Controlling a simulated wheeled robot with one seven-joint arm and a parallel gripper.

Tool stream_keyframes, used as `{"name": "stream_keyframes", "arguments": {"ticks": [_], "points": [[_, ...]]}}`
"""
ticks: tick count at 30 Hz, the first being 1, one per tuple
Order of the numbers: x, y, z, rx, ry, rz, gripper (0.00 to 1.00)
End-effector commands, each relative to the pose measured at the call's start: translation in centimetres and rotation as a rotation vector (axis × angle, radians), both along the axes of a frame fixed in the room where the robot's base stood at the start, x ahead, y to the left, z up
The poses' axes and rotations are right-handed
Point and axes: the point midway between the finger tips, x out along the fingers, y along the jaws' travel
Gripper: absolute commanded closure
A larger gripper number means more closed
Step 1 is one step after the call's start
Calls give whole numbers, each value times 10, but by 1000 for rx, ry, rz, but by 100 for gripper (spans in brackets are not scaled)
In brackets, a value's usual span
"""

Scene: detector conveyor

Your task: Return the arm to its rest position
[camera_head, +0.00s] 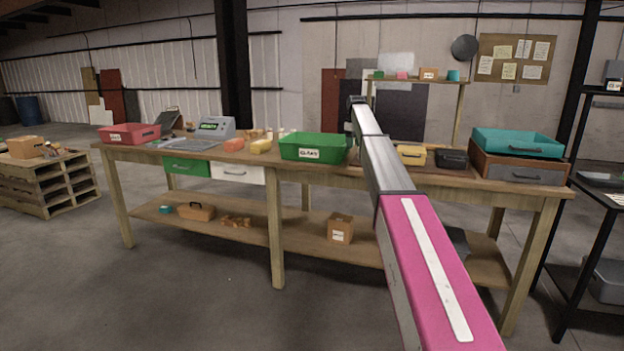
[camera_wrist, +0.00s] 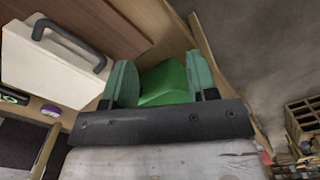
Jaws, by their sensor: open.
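My arm reaches from the lower right of the head view out over the workbench. Its far end (camera_head: 357,103) is small there, and the fingers cannot be made out. In the wrist view my gripper (camera_wrist: 162,72) shows two green finger pads standing apart. A green surface (camera_wrist: 166,86) shows between and beyond them; I cannot tell whether it is touched. A white drawer-like front with a dark handle (camera_wrist: 75,45) is at the upper left of the wrist view.
The workbench (camera_head: 460,181) carries a green bin (camera_head: 314,147) left of my arm, a red bin (camera_head: 130,133), a yellow box (camera_head: 411,155), a black case (camera_head: 452,158) and a teal tray (camera_head: 517,143). A dark shelf rack (camera_head: 582,205) stands right. The floor in front is clear.

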Motion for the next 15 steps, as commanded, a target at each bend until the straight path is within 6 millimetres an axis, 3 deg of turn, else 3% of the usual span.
{"name": "stream_keyframes", "arguments": {"ticks": [8,15], "points": [[-38,0,-53,0,1,-51,47],[-92,1,-123,-1,2,-128,47]]}}
